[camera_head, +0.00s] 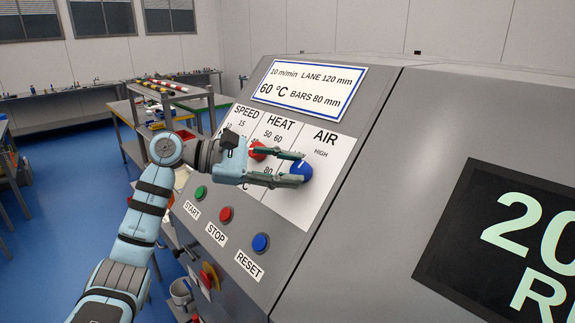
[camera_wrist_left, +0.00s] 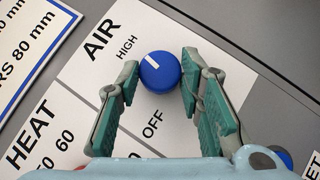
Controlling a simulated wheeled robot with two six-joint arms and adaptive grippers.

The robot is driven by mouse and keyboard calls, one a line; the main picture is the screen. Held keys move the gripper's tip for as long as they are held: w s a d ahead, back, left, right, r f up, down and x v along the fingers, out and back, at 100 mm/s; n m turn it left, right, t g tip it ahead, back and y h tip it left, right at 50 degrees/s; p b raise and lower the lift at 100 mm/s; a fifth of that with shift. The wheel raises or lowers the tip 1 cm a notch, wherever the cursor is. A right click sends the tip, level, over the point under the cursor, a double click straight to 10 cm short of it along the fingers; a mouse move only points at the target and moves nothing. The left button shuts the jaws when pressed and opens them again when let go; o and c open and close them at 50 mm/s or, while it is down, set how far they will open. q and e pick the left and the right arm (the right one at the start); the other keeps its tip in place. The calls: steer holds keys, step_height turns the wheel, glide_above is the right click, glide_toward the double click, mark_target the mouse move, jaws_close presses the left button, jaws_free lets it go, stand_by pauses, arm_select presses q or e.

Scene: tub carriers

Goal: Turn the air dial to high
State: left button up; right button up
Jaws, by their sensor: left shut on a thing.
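The air dial (camera_head: 306,171) is a round blue knob with a white mark, on the white label panel under the words AIR and HIGH. In the left wrist view the dial (camera_wrist_left: 160,74) sits between the fingertips, and its white mark points up and left, toward the HIGH label (camera_wrist_left: 127,47). An OFF label (camera_wrist_left: 153,125) shows below the dial. My left gripper (camera_head: 300,168) is shut on the dial, with one green-padded finger on each side; its fingers also show in the left wrist view (camera_wrist_left: 160,78). My right gripper is in neither view.
A red heat knob (camera_head: 258,150) sits just behind my left gripper. Green start (camera_head: 200,193), red stop (camera_head: 226,214) and blue reset (camera_head: 261,242) buttons line the lower panel. A dark display (camera_head: 510,240) is at the right. Clear blue floor lies to the left.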

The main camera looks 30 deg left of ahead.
arm_select(q)
steer(key=o, duration=1.2)
steer(key=shift+c, duration=0.2)
steer(key=shift+a, duration=0.1)
steer(key=shift+s+a, duration=0.2)
steer(key=shift+a, duration=0.05)
steer(key=v, duration=1.1)
steer(key=shift+s+a, duration=0.1)
